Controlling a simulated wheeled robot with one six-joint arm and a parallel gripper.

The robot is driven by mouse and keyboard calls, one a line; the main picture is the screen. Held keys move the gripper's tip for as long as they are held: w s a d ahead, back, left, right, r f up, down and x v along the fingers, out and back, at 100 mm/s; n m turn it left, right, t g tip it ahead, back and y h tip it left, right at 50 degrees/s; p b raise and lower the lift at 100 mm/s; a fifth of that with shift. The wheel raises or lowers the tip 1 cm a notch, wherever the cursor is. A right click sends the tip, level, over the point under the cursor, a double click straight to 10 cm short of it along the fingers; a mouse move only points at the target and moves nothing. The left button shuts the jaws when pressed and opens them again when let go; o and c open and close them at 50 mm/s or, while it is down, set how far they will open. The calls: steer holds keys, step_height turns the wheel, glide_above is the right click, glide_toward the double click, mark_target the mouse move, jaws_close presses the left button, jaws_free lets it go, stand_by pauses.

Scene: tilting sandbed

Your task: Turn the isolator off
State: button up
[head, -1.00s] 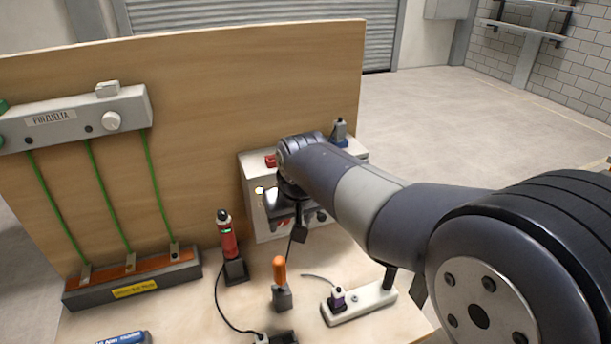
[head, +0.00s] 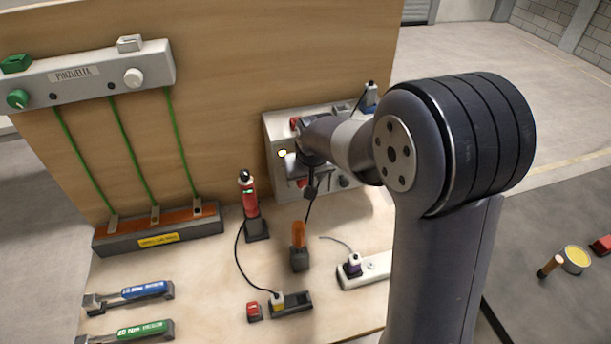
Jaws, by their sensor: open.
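A light grey control box (head: 280,128) stands against the wooden board and probably carries the isolator. My gripper (head: 306,175) is open in front of the box's left-centre. My wrist and forearm hide much of the box front. Contact between the fingers and the box cannot be made out.
A red cylindrical tool (head: 249,195) stands left of the box. An orange-handled item (head: 298,235), a power strip (head: 372,270) and a black socket block (head: 291,304) with a cable lie in front. Blue (head: 143,290) and green (head: 140,331) torque-wrench-like tools lie at lower left.

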steer(key=shift+f, duration=0.3)
steer(key=shift+c, duration=0.4)
steer(key=c, duration=0.9)
steer(key=shift+a, duration=0.1)
